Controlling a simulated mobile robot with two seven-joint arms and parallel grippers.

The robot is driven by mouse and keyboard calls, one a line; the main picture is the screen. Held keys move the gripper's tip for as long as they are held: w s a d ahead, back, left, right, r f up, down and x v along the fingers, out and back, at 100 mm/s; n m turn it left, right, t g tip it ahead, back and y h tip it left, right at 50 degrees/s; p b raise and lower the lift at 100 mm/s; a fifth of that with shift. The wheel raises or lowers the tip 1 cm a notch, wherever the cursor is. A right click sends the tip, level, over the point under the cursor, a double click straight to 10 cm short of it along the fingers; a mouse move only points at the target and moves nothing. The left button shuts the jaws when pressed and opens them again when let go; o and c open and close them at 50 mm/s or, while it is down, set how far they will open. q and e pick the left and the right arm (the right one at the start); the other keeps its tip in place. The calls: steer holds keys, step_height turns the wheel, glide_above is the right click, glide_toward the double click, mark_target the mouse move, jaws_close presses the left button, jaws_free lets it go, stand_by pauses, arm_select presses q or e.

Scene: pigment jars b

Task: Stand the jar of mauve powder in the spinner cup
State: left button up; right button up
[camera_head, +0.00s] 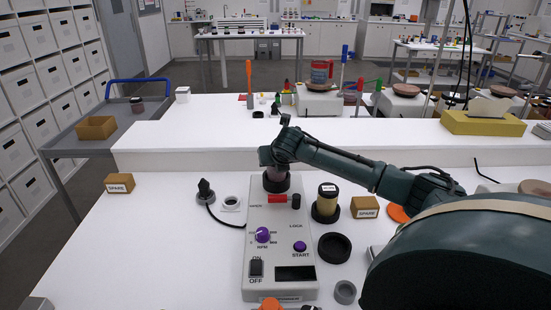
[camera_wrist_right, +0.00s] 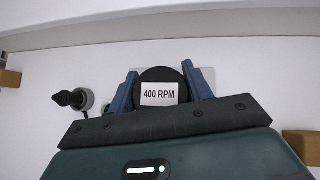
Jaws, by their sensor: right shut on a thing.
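The jar of mauve powder (camera_head: 276,173) is between the fingers of my right gripper (camera_head: 277,160), and its lower part is at the mouth of the dark spinner cup (camera_head: 276,185). The cup is at the far end of the grey spinner machine (camera_head: 259,219). The jar looks upright, but I cannot tell whether its base rests on the cup's floor. In the right wrist view its black lid (camera_wrist_right: 160,80) has a "400 RPM" label, with a blue finger of my right gripper (camera_wrist_right: 159,95) on each side. My left gripper is not in view.
A jar of yellowish powder (camera_head: 327,199) stands in a black holder right of the machine. An empty-looking black ring (camera_head: 334,247) and a small grey ring (camera_head: 345,292) lie nearby. A black knobbed device (camera_head: 205,191) with a cable is at left.

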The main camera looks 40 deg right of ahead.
steer(key=o, duration=1.1)
steer(key=v, duration=1.3)
steer(key=shift+r+b, duration=0.1)
steer(key=shift+b, duration=0.25)
steer(key=shift+s, duration=0.1)
